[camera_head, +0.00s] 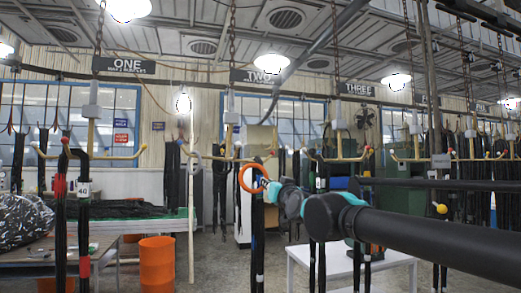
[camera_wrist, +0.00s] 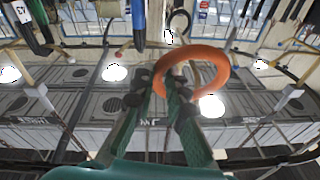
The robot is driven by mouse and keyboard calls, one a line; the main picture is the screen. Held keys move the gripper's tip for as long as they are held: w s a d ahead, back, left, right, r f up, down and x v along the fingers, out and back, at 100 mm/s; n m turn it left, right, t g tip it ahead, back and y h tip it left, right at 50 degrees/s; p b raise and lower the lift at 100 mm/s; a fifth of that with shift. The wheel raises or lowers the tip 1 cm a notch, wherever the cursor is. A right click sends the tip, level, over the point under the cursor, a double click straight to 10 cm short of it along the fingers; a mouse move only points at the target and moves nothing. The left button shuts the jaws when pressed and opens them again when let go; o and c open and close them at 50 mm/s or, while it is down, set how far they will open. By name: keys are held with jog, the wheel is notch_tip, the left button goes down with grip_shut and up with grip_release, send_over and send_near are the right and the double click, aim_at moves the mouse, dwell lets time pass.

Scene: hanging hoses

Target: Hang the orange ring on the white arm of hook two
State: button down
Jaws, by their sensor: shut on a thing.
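The orange ring (camera_head: 241,180) is in my gripper (camera_head: 268,188), upright and facing the head camera. In the wrist view the ring (camera_wrist: 195,53) sits at the fingertips (camera_wrist: 168,88), and the green-grey fingers are closed on its near rim. Hook two (camera_head: 229,152) hangs from a chain below the sign TWO (camera_head: 259,77), with yellow arms curving to both sides. Its right arm ends in an orange-red tip (camera_head: 272,155). In the head view the ring appears below and near that right arm, apart from it. The left arm's tip (camera_head: 196,154) looks pale, but its colour is hard to tell.
Hook one (camera_head: 90,112), with red and yellow tips, is at left, and hook three (camera_head: 338,124) is at right. A white table (camera_head: 300,255) and orange barrels (camera_head: 157,262) stand lower. A pale upright pole (camera_head: 191,215) is left of hook two.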

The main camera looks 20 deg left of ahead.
jog(key=s+r+t+y, duration=0.1)
jog(key=s+r+t, duration=0.1)
jog(key=s+r, duration=0.8)
jog(key=shift+w+a, duration=2.35)
jog(key=shift+w, duration=1.55)
jog(key=shift+w+a, duration=2.3)
jog(key=shift+w, duration=1.6)
notch_tip(320, 180, down, 6)
jog(key=w+a, duration=0.1)
jog(key=w, duration=0.1)
jog(key=shift+w+a+f, duration=0.15)
jog(key=shift+w+a, duration=0.05)
jog(key=shift+a, duration=0.1)
jog(key=c, duration=1.5)
grip_release()
jog(key=shift+o, duration=0.2)
